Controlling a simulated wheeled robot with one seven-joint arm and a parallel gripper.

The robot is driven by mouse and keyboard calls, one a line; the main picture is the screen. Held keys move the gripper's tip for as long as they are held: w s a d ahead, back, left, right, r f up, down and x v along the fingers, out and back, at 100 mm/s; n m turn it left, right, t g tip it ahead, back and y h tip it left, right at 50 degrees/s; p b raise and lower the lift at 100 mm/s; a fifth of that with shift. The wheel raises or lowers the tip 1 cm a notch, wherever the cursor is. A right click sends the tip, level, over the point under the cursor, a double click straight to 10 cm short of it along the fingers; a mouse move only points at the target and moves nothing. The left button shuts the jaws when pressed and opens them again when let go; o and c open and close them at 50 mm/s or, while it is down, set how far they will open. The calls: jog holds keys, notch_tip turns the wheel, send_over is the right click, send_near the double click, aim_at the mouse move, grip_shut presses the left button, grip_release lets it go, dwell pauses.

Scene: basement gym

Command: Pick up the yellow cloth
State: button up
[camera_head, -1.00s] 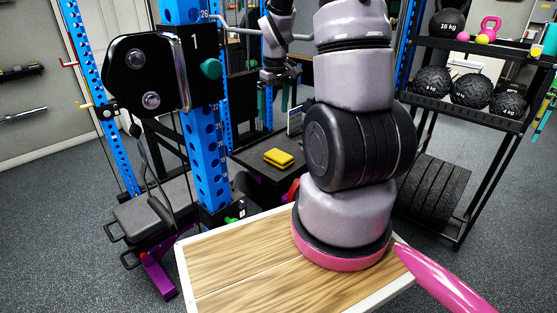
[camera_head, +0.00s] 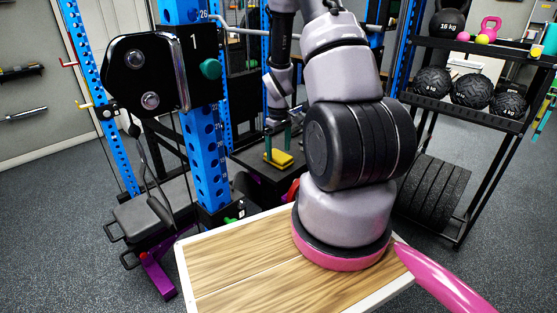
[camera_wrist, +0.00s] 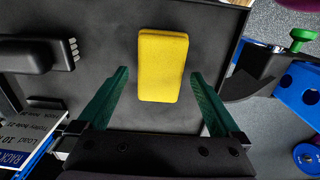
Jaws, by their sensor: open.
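The yellow cloth (camera_head: 279,159) is a folded, thick block lying on a black tabletop (camera_head: 256,172). In the wrist view the cloth (camera_wrist: 162,66) lies upright in the picture, and its lower part reaches between the tips of my fingers. My gripper (camera_head: 278,142) points down over the cloth in the head view. In the wrist view my gripper (camera_wrist: 158,75) is open, with one green finger on each side of the cloth. A gap shows between each finger and the cloth. The exact height above the cloth is hard to tell.
A black device (camera_wrist: 30,55) with pale prongs and a printed card (camera_wrist: 30,138) lie on the tabletop left of the cloth. A blue rack post (camera_head: 206,150) stands left of my arm. A blue perforated part (camera_wrist: 303,95) is beyond the tabletop's right side.

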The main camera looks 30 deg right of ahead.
aim_at(279, 155)
notch_tip(279, 155, down, 2)
jog(key=c, duration=1.2)
notch_tip(279, 155, up, 10)
jog(key=shift+r, duration=0.1)
jog(key=o, duration=0.7)
jog(key=c, duration=0.5)
jog(key=shift+s, duration=0.1)
